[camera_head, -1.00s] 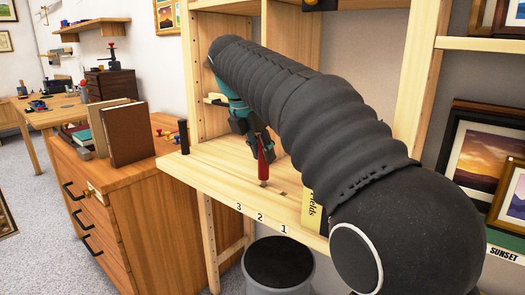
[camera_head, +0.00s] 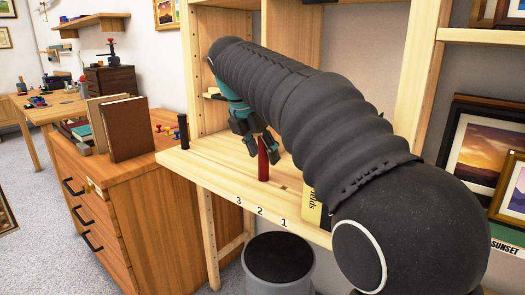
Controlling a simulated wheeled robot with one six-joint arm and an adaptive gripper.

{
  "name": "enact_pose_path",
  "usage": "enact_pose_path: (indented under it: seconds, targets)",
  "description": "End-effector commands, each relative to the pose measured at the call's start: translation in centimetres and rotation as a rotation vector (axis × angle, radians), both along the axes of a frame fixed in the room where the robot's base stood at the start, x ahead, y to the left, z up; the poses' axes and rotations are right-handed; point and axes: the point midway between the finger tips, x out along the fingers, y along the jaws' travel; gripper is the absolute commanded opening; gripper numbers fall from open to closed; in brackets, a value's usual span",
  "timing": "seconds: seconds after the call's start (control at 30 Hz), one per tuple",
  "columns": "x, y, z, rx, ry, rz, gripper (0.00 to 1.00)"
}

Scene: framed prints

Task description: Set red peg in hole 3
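The red peg (camera_head: 263,162) stands upright on the wooden shelf board (camera_head: 215,165), with its lower end at the hole in line with the label 3 (camera_head: 239,201). How deep it sits cannot be told. My gripper (camera_head: 263,148) is at the peg's upper part, its dark fingers spread to either side with a gap. Another dark hole (camera_head: 281,187) shows to the right, in line with the label 2 (camera_head: 260,211). The label 1 (camera_head: 284,222) is farther right; no hole shows clearly behind it. My arm hides part of the board.
A wooden cabinet (camera_head: 150,205) with books is left; a dark-topped bin (camera_head: 279,260) is below. Framed prints (camera_head: 480,148) stand at right.

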Motion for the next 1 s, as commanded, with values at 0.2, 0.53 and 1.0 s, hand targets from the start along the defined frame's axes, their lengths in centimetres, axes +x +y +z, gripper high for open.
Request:
enact_pose_path:
  seconds: [0.2, 0.53, 1.0]
  targets:
    - [0.0, 0.0, 0.0, 0.000, 0.000, 0.000, 0.56]
    - [-0.9, 0.9, 2.9, 0.001, -0.003, 0.001, 0.56]
    - [-2.9, 2.7, 9.6, 0.000, -0.001, 0.000, 0.56]
